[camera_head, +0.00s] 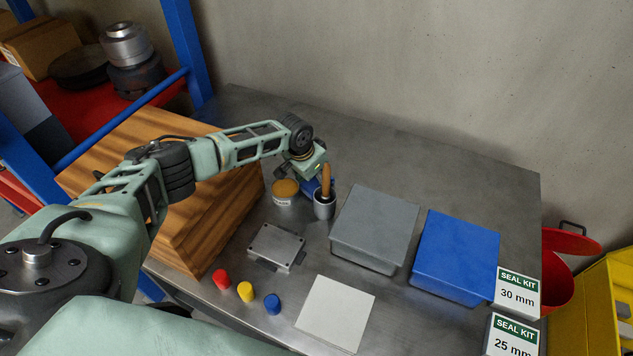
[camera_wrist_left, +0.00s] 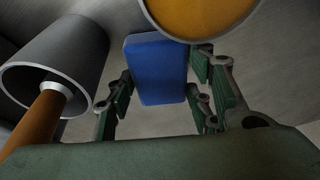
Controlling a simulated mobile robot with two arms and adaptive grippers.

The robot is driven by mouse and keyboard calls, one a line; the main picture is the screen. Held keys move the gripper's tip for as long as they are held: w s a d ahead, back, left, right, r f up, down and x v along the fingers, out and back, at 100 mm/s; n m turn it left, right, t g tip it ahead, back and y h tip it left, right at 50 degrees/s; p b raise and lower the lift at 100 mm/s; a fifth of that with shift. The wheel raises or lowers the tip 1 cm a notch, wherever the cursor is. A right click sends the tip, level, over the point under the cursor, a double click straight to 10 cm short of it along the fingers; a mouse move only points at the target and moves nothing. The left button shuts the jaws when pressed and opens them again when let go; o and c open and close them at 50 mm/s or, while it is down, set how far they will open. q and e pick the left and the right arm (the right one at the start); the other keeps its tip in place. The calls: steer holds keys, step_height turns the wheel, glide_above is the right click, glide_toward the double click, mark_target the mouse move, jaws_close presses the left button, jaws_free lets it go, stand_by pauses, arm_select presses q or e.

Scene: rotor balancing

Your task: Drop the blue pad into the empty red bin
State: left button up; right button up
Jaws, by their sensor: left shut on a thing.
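The blue pad (camera_wrist_left: 157,70) is a small blue block between the fingers of my left gripper (camera_wrist_left: 162,95), which is shut on it. In the head view the blue pad (camera_head: 311,187) shows only in part below my left gripper (camera_head: 312,172), at the back of the metal table. The red bin (camera_head: 568,272) stands off the table's right end, with a dark handle at its back. The table edge and a seal kit box hide part of it, and I cannot see its floor. My right gripper is not in view.
A grey cup (camera_head: 324,207) with a wooden-handled tool and an amber-topped jar (camera_head: 285,193) stand close to my left gripper. Grey (camera_head: 376,225) and blue (camera_head: 456,252) boxes and seal kit boxes (camera_head: 517,292) lie towards the red bin. A yellow container (camera_head: 600,305) stands beside it.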

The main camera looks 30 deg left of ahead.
mark_target(316, 182)
arm_select(q)
steer(key=shift+s+d+r, duration=0.1)
steer(key=shift+d+r, duration=0.05)
step_height(316, 182, up, 9)
steer(key=shift+f+b, duration=0.1)
steer(key=shift+b, duration=1)
steer(key=shift+r, duration=0.65)
